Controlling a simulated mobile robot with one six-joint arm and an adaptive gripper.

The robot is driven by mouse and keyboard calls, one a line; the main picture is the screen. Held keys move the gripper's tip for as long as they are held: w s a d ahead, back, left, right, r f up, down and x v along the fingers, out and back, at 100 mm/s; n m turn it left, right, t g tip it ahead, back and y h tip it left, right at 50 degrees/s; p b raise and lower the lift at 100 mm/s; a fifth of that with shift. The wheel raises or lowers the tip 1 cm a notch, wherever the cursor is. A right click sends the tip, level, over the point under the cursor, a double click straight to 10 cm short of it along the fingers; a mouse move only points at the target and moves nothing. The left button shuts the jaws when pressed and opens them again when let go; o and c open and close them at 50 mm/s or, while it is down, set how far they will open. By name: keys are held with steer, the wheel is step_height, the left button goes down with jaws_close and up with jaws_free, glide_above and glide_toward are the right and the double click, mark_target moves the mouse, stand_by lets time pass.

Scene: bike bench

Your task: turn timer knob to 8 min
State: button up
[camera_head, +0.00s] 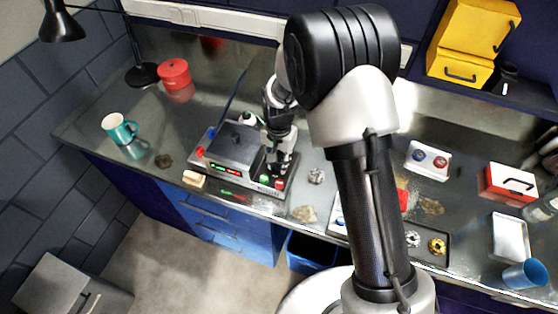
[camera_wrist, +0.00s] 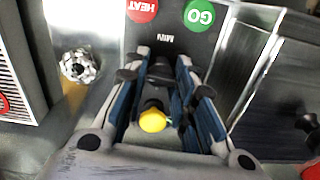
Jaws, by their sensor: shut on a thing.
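The device (camera_head: 232,146) is a dark grey bench unit with lit displays. Its front right end carries a green GO button (camera_wrist: 199,15) and a red HEAT button (camera_wrist: 142,10), with the word MIN printed below them. My gripper (camera_head: 277,160) points down over this end; in the wrist view its fingers (camera_wrist: 160,75) are closed around the dark timer knob (camera_wrist: 159,72) below the MIN label. A yellow round part (camera_wrist: 152,120) shows between the fingers. The fingers hide most of the knob, so its pointer and dial setting cannot be read.
A crumpled silver ball (camera_head: 316,176) lies right of the device, and a small beige block (camera_head: 194,179) lies at its front left. A white tray (camera_head: 428,160) is at the right.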

steer(key=m, duration=0.4)
steer(key=shift+m+b, duration=0.3)
steer(key=shift+m, duration=1.8)
jaws_close()
steer(key=o, duration=0.8)
jaws_free()
step_height(320, 180, up, 12)
